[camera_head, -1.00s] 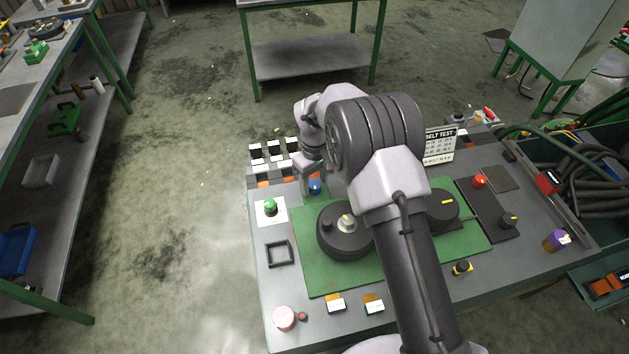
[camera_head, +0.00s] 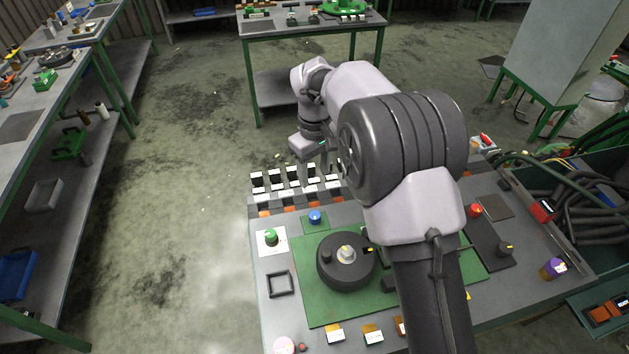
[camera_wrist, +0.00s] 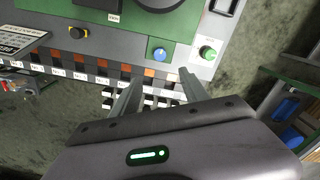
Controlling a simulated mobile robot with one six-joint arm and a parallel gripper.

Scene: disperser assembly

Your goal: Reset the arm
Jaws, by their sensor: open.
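My gripper (camera_wrist: 157,90) shows in the wrist view with its two fingers apart and nothing between them. In the head view, the wrist end of my arm hangs above the far edge of the workbench (camera_head: 262,318), over the row of black and white blocks; the fingertips are mostly hidden there. A blue knob (camera_head: 315,216) stands on a small green plate below the arm; it also shows ahead of the fingers in the wrist view (camera_wrist: 160,54). A green knob (camera_head: 270,236) on a white plate stands beside it. The gripper touches neither knob.
A round dark disc unit (camera_head: 345,262) sits on the green mat (camera_head: 310,302). A red knob (camera_head: 475,210) stands to the right of my arm. A bin of dark hoses (camera_head: 590,180) adjoins the bench at right. Open floor (camera_head: 190,190) lies to the left.

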